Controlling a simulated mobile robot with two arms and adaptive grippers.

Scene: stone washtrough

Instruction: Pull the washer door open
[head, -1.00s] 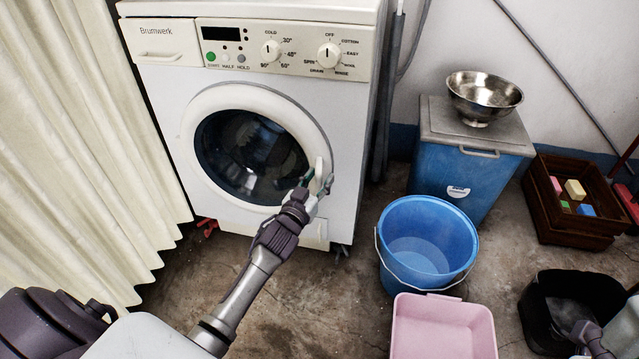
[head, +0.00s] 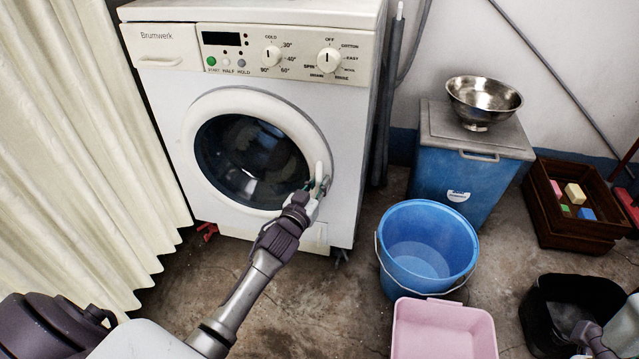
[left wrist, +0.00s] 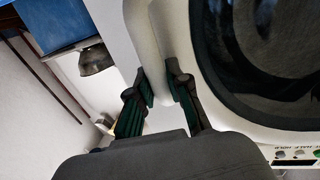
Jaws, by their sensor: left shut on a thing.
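The white washer (head: 170,85) stands at the back, with a round door (head: 215,103) of white rim and dark glass. The door looks closed or nearly so; I cannot tell if there is a small gap. A pale upright handle (head: 319,172) sits on the door's right edge. My left gripper (head: 314,188) is at this handle, and in the left wrist view its two fingers (left wrist: 163,92) are on either side of the pale handle (left wrist: 146,45), shut on it. My right gripper (head: 597,345) shows only in part at the bottom right corner, its fingers unclear.
A blue bucket (head: 448,214) and a pink basin (head: 440,330) stand on the floor right of my left arm. Behind are a blue box (head: 450,180) with a metal bowl (head: 484,98) on it, and a wooden crate (head: 570,232). A cream curtain (head: 75,150) hangs at left.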

